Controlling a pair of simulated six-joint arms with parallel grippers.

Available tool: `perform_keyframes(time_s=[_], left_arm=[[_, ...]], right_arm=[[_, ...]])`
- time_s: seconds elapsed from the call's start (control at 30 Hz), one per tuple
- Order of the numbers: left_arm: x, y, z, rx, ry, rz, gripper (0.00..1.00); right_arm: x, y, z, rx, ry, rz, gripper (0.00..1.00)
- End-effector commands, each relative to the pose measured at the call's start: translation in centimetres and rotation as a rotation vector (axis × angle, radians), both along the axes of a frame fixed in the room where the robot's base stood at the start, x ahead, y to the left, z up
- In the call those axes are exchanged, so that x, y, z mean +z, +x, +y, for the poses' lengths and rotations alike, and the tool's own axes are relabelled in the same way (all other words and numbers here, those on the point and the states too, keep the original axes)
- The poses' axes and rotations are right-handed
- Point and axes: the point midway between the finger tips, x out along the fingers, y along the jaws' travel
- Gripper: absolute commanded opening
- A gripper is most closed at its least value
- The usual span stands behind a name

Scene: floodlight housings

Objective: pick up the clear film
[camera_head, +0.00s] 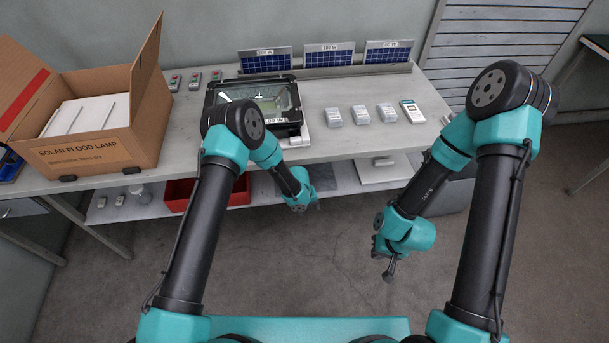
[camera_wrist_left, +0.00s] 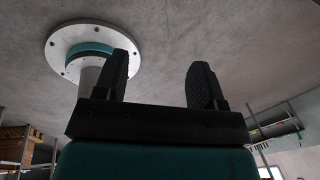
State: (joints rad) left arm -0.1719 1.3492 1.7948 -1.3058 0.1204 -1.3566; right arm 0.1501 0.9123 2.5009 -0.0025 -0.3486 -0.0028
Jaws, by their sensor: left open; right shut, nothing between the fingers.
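I cannot clearly make out a separate clear film. A dark-framed floodlight housing (camera_head: 297,112) with a shiny, see-through front lies on the workbench, partly hidden by my left arm. Any film on its glass cannot be told from the reflections. My left gripper (camera_head: 302,205) hangs in front of the bench edge, below and apart from the housing. In the left wrist view its two black fingers (camera_wrist_left: 162,82) stand wide apart with nothing between them. My right gripper (camera_head: 389,275) points down over the floor, well clear of the bench, shut and empty.
An open cardboard box (camera_head: 100,157) stands at the bench's left. Several small pale packs (camera_head: 360,115) and a white handheld device (camera_head: 412,111) lie on the right. Solar panels (camera_head: 329,55) stand along the back. A red bin (camera_head: 177,194) sits on the lower shelf.

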Motion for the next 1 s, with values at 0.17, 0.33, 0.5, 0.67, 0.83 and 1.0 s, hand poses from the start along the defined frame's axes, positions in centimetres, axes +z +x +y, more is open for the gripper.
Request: perform_keyframes(time_s=[0.17,0.33,0.5,0.67,0.83,1.0], left_arm=[[-2.8,1.6,0.2,-0.049,0.122,-0.064,0.64],[-4.9,3.5,0.2,-0.082,0.223,-0.173,0.64],[-6.5,5.4,-0.2,-0.098,0.291,-0.31,0.64],[-7.0,6.5,-0.7,-0.102,0.313,-0.395,0.64],[-7.1,6.7,-0.8,-0.103,0.316,-0.416,0.64],[-7.1,6.7,-0.8,-0.104,0.316,-0.414,0.64]], right_arm=[[0.0,0.0,0.0,0.0,0.0,0.0,0.0],[0.0,0.0,0.0,0.0,0.0,0.0,0.0],[0.0,0.0,0.0,0.0,0.0,0.0,0.0],[0.0,0.0,0.0,0.0,0.0,0.0,0.0],[0.0,0.0,0.0,0.0,0.0,0.0,0.0],[0.0,0.0,0.0,0.0,0.0,0.0,0.0]])
